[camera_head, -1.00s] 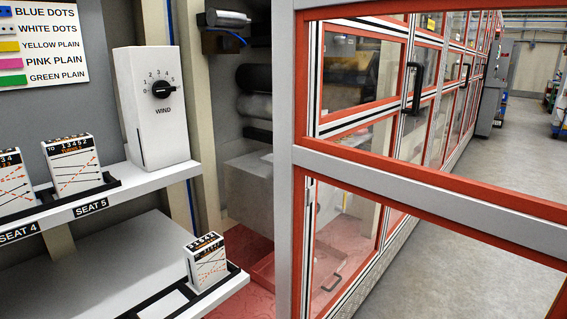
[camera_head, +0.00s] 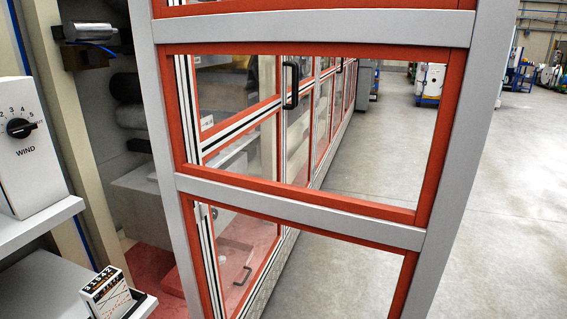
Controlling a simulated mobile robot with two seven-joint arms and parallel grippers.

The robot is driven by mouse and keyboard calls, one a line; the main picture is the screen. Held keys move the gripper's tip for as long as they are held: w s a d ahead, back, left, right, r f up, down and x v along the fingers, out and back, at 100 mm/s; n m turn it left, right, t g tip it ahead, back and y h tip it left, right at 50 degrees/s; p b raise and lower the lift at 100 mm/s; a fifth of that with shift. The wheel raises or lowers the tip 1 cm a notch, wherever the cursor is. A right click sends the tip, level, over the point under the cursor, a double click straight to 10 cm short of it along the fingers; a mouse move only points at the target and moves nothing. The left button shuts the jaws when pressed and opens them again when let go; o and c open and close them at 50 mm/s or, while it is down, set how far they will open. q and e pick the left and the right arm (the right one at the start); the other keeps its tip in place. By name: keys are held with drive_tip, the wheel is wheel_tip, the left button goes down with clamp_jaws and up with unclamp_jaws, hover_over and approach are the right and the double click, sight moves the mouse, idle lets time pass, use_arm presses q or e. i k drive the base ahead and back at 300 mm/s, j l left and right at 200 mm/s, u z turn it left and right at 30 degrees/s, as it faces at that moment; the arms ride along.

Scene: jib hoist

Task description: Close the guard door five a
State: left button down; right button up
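A guard door (camera_head: 300,203) with a grey outer frame, red inner edging and clear panes stands open in the middle of the head view. Its far side, grey post and all, reaches to the right over the floor. I see no label on it that tells whether it is five a. Through its panes a row of red-framed guard doors (camera_head: 240,150) runs back along the machine, with a black handle (camera_head: 291,85) on one of them. Neither of my grippers is in view.
A white box with a WIND dial (camera_head: 20,129) stands on a shelf at left. A small printed card block (camera_head: 104,291) sits on a lower shelf. Grey floor (camera_head: 510,230) is open to the right. Blue-based equipment (camera_head: 430,84) stands far back.

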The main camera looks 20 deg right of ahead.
sight(473, 38)
drive_tip(key=k+l+u, duration=0.1)
drive_tip(key=k+l, duration=0.35)
drive_tip(key=k+l+u, duration=0.15)
drive_tip(key=l, duration=0.25)
drive_tip(key=k+l+u, duration=0.2)
drive_tip(key=l, duration=0.15)
drive_tip(key=k+l+u, duration=0.2)
drive_tip(key=l, duration=0.2)
drive_tip(key=l+u, duration=0.15)
drive_tip(key=l, duration=0.2)
drive_tip(key=k+l+u, duration=0.2)
drive_tip(key=l, duration=0.2)
drive_tip(key=l+u, duration=0.2)
drive_tip(key=l, duration=0.15)
drive_tip(key=l+u, duration=0.3)
drive_tip(key=l, duration=0.5)
drive_tip(key=l+u, duration=0.3)
drive_tip(key=l, duration=0.45)
drive_tip(key=i+l+u, duration=0.15)
drive_tip(key=l, duration=0.2)
drive_tip(key=i+l+u, duration=0.1)
drive_tip(key=l, duration=0.2)
drive_tip(key=i+l+u, duration=0.15)
drive_tip(key=l, duration=0.25)
drive_tip(key=i, duration=0.05)
